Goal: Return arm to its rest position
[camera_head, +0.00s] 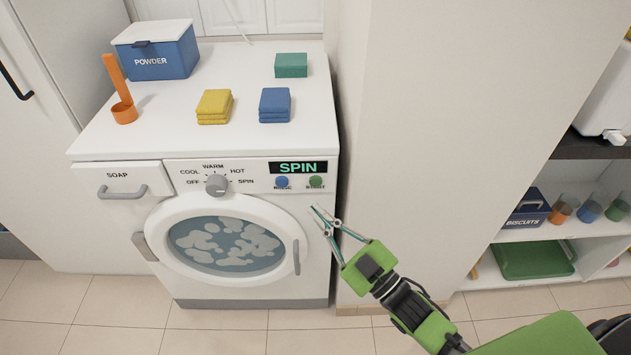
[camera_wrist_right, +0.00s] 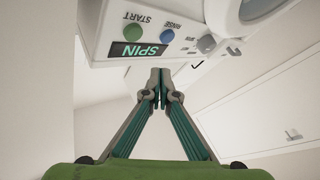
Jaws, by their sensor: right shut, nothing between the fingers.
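My right gripper (camera_head: 318,213) is shut and empty, in front of the right side of the washing machine's front. It also shows in the right wrist view (camera_wrist_right: 160,75), its fingertips together and apart from the panel. The washing machine (camera_head: 315,209) has a lit display (camera_head: 298,168) that reads SPIN. A green start button (camera_head: 315,181) and a blue button (camera_head: 281,182) sit under the display. The grey dial (camera_head: 216,185) is on the panel. The round door (camera_head: 166,262) is closed, with suds behind its glass. My left gripper is not in view.
On the machine top stand a blue powder box (camera_head: 158,60), an orange scoop (camera_head: 123,110), yellow cloths (camera_head: 214,105), blue cloths (camera_head: 274,104) and a green block (camera_head: 291,65). A wall (camera_head: 430,130) stands right of the machine. A shelf (camera_head: 530,235) with a biscuit box (camera_head: 527,210) is farther right.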

